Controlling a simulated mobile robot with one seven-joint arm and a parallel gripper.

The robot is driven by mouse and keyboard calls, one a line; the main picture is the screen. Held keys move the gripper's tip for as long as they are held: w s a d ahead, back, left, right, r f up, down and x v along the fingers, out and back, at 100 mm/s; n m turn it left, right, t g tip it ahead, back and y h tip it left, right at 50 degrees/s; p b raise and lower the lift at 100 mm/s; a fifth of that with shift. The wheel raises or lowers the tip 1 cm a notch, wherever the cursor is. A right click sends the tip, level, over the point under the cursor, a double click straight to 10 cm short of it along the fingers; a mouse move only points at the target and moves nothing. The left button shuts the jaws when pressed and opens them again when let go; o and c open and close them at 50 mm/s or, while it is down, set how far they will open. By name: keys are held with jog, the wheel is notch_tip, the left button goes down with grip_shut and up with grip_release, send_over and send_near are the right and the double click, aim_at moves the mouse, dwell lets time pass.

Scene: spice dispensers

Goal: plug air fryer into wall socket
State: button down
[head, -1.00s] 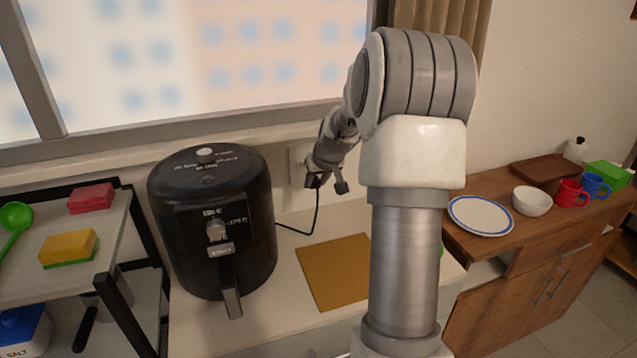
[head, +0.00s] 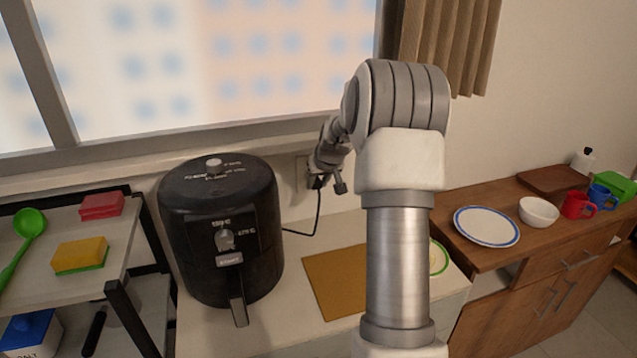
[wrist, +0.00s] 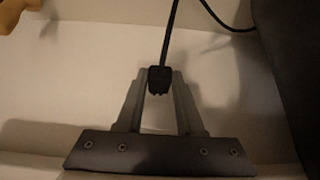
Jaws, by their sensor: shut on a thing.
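The black air fryer (head: 222,235) stands on the counter left of centre in the head view. Its dark cord (head: 317,215) runs from its right side up to my gripper (head: 318,182) near the wall. In the wrist view my gripper (wrist: 158,82) is shut on the black plug (wrist: 159,78), with the cord (wrist: 170,35) leading away from it. The wall socket (head: 301,172) shows as a pale plate, partly hidden behind my gripper in the head view. I cannot tell whether the plug touches the socket.
A brown board (head: 338,280) lies on the counter right of the air fryer. A shelf with sponges (head: 80,256) stands at left. A wooden cabinet at right holds a plate (head: 486,226), bowl (head: 538,211) and mugs. The window sill runs above the socket.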

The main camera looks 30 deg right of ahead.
jog(key=shift+w+d+p, duration=0.2)
jog(key=shift+w+p, duration=0.2)
jog(key=shift+w, duration=0.55)
jog(key=shift+c, duration=2.3)
grip_release()
jog(key=shift+r, duration=0.1)
jog(key=v, duration=1.7)
jog(key=s+a+f+n+g+y, duration=0.1)
jog(key=s+a+n, duration=0.2)
jog(key=s+a, duration=2.4)
jog(key=shift+s+f+y, duration=0.2)
jog(key=shift+s+y, duration=0.1)
jog(key=shift+s, duration=0.1)
